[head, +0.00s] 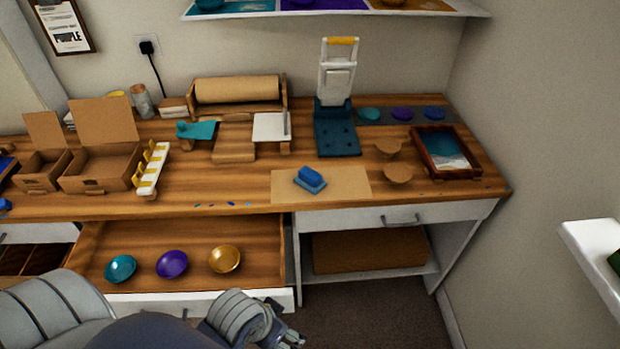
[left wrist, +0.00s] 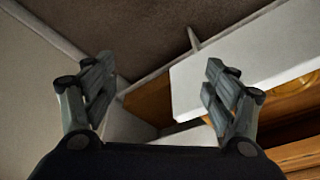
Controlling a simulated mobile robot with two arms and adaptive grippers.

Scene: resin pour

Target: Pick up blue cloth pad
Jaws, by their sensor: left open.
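The blue cloth pad (head: 311,181) lies on a tan sheet (head: 347,183) near the front edge of the wooden worktop. It looks like a thicker blue piece resting on a flatter one. My left gripper (head: 290,338) is at the bottom of the head view, in front of the desk and well apart from the pad. In the left wrist view my left gripper (left wrist: 160,82) is open with nothing between its fingers. The pad is not visible in the left wrist view. My right gripper is not in view.
An open drawer (head: 262,296) with a teal, a purple and a gold bowl (head: 225,259) juts out left of the pad. A blue press (head: 337,131) stands behind the pad; round wooden pieces (head: 398,173) and a framed tray (head: 446,151) are to its right.

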